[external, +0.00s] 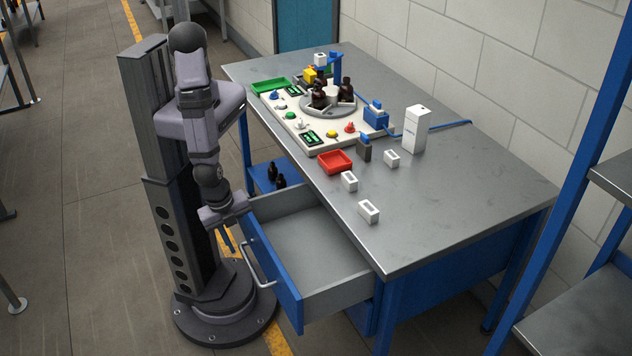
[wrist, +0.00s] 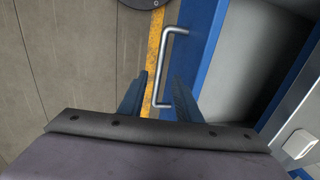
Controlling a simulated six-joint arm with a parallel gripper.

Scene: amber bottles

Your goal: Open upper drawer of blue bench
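The upper drawer (external: 318,237) of the blue bench (external: 460,235) stands pulled well out and looks empty. Its blue front (external: 276,272) carries a silver bar handle (external: 259,271). My gripper (external: 229,243) points down close to the far end of the handle, outside the drawer front. In the wrist view my gripper (wrist: 161,80) has its two dark blue fingers apart, with the handle (wrist: 158,62) showing in the gap between them. I cannot tell whether a finger touches the handle. The grey drawer inside (wrist: 255,60) shows at the right in the wrist view.
On the metal bench top stand a white board with a round carousel of dark bottles (external: 320,100), a red tray (external: 335,161), a green tray (external: 270,86) and small white blocks (external: 368,211). Dark bottles (external: 276,175) stand on a blue shelf beside the drawer. A shelf rack (external: 580,310) stands at right.

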